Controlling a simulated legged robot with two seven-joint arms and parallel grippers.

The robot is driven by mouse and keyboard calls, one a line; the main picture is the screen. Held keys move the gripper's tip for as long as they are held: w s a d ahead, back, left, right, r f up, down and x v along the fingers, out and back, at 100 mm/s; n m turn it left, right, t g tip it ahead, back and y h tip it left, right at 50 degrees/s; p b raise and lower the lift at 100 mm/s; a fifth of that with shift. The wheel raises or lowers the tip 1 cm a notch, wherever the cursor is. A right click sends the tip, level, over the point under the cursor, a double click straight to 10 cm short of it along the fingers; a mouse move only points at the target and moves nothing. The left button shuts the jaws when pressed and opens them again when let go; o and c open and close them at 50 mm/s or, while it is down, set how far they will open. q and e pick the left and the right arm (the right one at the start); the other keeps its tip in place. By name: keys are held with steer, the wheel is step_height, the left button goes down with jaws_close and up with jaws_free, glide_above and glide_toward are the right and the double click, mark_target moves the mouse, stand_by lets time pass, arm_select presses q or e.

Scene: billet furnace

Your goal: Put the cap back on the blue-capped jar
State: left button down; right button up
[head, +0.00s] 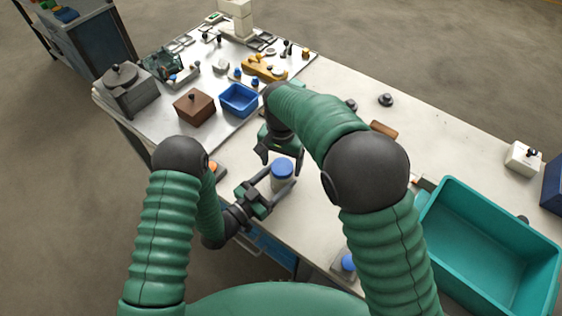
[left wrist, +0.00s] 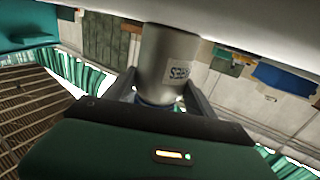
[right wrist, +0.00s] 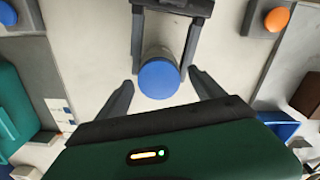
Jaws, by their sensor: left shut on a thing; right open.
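The jar (head: 281,184) is a grey cylinder standing upright near the table's front edge, with a blue cap (head: 283,167) on its top. I cannot tell if the cap is fully seated. My left gripper (head: 272,186) is shut around the jar's body from the side; the left wrist view shows the labelled jar (left wrist: 165,65) between its fingers. My right gripper (head: 281,157) is open above the jar. In the right wrist view the cap (right wrist: 159,79) lies between and just beyond its spread fingertips, with no contact visible.
A teal bin (head: 490,245) stands at the right. A blue button block (head: 348,263) and an orange button (right wrist: 277,19) flank the jar. A blue tray (head: 239,99), a brown lidded box (head: 194,106) and small parts lie farther back. The table right of the jar is mostly clear.

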steer(key=shift+r, duration=2.25)
steer(key=shift+c, duration=0.4)
